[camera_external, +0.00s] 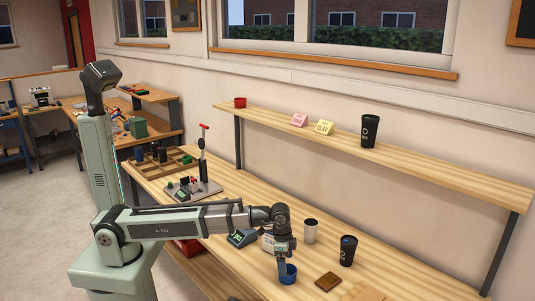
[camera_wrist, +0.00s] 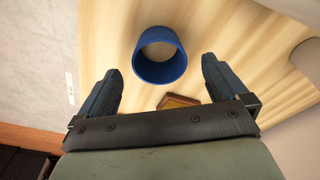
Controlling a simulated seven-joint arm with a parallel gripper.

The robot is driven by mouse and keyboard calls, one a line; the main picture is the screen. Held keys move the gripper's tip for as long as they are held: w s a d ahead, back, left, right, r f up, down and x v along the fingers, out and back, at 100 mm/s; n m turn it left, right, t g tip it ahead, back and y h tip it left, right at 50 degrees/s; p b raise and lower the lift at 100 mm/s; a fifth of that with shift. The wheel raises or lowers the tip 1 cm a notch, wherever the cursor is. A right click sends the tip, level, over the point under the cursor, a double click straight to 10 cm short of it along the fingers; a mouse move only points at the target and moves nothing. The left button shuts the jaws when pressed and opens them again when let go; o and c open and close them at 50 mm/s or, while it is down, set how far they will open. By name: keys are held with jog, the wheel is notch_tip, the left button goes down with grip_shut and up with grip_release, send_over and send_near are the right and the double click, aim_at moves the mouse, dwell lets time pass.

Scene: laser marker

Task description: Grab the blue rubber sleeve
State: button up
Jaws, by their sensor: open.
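The blue rubber sleeve (camera_external: 288,275) is a short open ring near the front edge of the wooden table. In the wrist view the sleeve (camera_wrist: 160,55) shows from above, with bare wood visible through its middle. My gripper (camera_wrist: 160,75) is open, with one dark finger to the left and one to the right of the sleeve's near side. In the external view my gripper (camera_external: 283,270) points down at the sleeve and partly overlaps it. I cannot tell whether a finger touches it.
A small scale (camera_external: 241,238) sits to the left. A shelf (camera_external: 440,163) runs above the table's back.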

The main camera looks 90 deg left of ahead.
aim_at(288, 272)
jog(key=shift+w+d+f, duration=0.1)
jog(key=shift+w+f, duration=0.05)
jog(key=shift+f, duration=0.8)
jog(key=shift+w+d+f, duration=0.1)
jog(key=shift+w+f, duration=0.1)
jog(key=shift+f, duration=0.75)
jog(key=shift+w+f, duration=0.15)
jog(key=shift+f, duration=0.8)
jog(key=shift+c, duration=0.4)
jog(key=c, duration=0.9)
